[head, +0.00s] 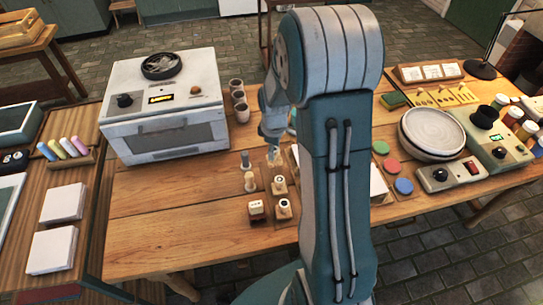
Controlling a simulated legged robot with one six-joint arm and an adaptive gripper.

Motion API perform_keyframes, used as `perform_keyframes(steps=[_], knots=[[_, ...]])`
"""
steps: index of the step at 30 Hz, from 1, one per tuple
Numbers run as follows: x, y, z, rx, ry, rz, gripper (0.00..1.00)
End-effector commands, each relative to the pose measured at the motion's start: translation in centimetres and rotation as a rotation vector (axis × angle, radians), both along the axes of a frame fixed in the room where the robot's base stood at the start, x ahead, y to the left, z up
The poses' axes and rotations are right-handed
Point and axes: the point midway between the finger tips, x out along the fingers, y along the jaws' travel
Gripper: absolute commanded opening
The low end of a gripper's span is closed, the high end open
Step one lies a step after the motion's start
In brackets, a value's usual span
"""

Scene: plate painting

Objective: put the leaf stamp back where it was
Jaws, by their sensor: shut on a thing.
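Several small stamps with pale wooden handles stand on brown bases in the middle of the table, such as a front left stamp (256,208), a front right stamp (283,208) and a middle left stamp (250,181). My gripper (273,138) points down at the back of this group, partly hidden by my own arm. It is shut on a small stamp-like piece (273,156) low over the back right of the group. I cannot make out a leaf mark on it, nor whether it touches its base.
A white kiln (165,130) stands at the back left, with several small cups (242,112) beside it. Right of my arm are coloured discs (391,166), stacked plates (432,130) and a control box (440,178). The front left of the wooden table (160,220) is clear.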

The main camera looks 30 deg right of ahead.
Motion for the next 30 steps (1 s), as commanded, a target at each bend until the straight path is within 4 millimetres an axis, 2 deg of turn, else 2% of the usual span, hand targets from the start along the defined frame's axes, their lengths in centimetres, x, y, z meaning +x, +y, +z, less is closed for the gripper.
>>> perform_keyframes(steps=[6,12,22,23,24,25,30], knots=[[1.0,0.2,-1.2,-0.002,0.001,0.001,0.13],[0.9,0.3,-4.1,-0.003,0.002,0.001,0.13],[0.9,0.2,-4.4,-0.001,0.000,0.000,0.13],[1.0,0.2,-4.4,-0.002,-0.001,0.000,0.56],[1.0,0.2,-4.3,-0.002,-0.001,0.000,0.74],[1.0,0.2,-4.3,-0.002,-0.001,0.000,0.78],[0.9,0.2,-4.3,-0.002,-0.001,0.001,0.78]])
